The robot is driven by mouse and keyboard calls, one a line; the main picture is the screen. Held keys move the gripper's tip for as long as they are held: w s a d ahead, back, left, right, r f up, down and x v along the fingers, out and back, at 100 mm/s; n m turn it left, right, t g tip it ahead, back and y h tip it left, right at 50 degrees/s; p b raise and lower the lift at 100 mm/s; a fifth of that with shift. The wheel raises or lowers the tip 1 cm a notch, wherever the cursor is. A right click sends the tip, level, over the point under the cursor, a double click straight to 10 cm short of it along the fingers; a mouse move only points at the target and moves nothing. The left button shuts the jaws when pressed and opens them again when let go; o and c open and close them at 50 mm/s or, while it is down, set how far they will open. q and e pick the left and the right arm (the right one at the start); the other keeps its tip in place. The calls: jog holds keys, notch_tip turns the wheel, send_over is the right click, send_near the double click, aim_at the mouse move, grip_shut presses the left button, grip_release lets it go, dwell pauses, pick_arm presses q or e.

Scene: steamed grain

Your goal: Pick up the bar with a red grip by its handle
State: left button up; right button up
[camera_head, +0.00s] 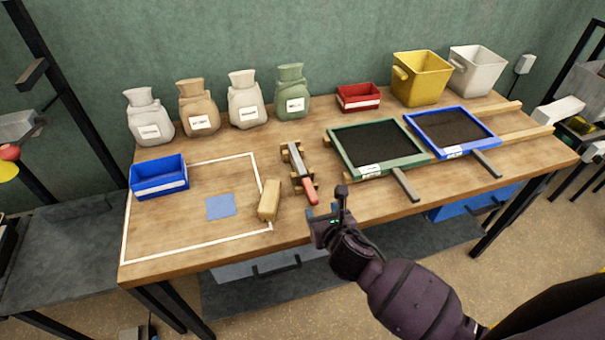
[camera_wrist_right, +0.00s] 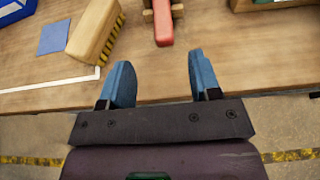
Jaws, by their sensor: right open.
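The bar with a red grip (camera_head: 300,172) lies on a wooden rest on the table, its metal part toward the back. Its red handle (camera_head: 311,191) points to the front edge. The handle also shows at the top of the right wrist view (camera_wrist_right: 163,22), ahead of the space between my fingers. My right gripper (camera_head: 328,208) is open and empty, in front of the handle and apart from it. In the right wrist view its two blue fingers (camera_wrist_right: 158,82) are spread wide over the table's front edge. My left gripper is not in view.
A wooden brush (camera_head: 269,199) lies left of the bar, its bristles visible in the wrist view. A green-framed tray (camera_head: 337,153) with a protruding handle stands to the right. A blue bin (camera_head: 158,176), blue square (camera_head: 221,206) and several sacks are farther left and back.

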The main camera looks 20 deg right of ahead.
aim_at(314, 199)
jog(key=x, duration=0.5)
jog(key=shift+b, duration=0.35)
jog(key=shift+f+b+x, duration=0.2)
jog(key=shift+b+x, duration=0.25)
jog(key=shift+x, duration=2.1)
jog(key=shift+s+d, duration=0.1)
jog(key=shift+d, duration=0.05)
jog(key=shift+r, duration=0.1)
grip_shut()
